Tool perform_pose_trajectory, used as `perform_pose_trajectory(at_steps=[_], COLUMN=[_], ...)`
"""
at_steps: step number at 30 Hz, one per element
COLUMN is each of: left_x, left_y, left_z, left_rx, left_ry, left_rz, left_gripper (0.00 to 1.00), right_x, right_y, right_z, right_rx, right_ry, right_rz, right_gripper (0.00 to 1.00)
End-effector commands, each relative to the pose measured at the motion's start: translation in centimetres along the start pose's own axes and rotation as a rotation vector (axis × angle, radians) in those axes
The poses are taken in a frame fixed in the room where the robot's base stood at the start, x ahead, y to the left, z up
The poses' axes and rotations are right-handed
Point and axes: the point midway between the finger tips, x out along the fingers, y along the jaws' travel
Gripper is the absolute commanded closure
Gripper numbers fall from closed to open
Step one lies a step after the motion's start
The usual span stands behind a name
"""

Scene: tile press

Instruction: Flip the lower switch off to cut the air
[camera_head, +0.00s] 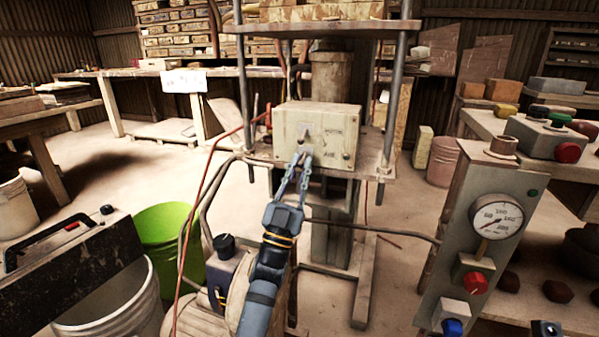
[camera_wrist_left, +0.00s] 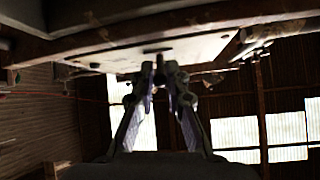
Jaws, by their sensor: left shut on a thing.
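A cream switch box (camera_head: 283,117) sits on the press frame in the middle of the head view. An upper switch (camera_head: 305,130) shows on its face. The lower switch is hidden behind the fingertips, and its position cannot be read. My left gripper (camera_head: 302,156) reaches up to the lower part of the box face and is shut on the lower switch. In the left wrist view the gripper's fingertips (camera_wrist_left: 160,66) meet close under the pale panel (camera_wrist_left: 190,50), which is dim and blurred. My right gripper is not seen.
A grey control post (camera_head: 475,235) with a pressure gauge (camera_head: 497,217) and red and blue knobs stands at the right. A green bucket (camera_head: 165,225) stands at the left. Hoses and press posts (camera_head: 395,90) flank the box.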

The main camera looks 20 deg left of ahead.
Motion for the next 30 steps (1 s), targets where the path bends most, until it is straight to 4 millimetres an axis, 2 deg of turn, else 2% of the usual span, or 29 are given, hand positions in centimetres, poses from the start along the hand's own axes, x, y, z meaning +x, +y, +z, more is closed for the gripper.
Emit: perform_pose_trajectory(at_steps=[18,19,23,30], left_x=[-0.09,-0.09,-0.07,-0.03], left_y=[0.04,0.04,0.03,0.01], left_z=[0.12,0.12,0.09,0.04], left_rx=[0.000,0.000,0.000,0.000], left_ry=[0.002,0.002,0.003,0.004], left_rz=[0.000,0.000,0.000,0.000], left_gripper=[1.00,0.82,0.65,0.64], right_x=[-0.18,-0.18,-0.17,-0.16], right_y=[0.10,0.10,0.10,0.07], right_z=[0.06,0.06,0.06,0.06], right_rx=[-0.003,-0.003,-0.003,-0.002], right_ry=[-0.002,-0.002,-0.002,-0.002], right_rz=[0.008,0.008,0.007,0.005], right_gripper=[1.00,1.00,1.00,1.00])
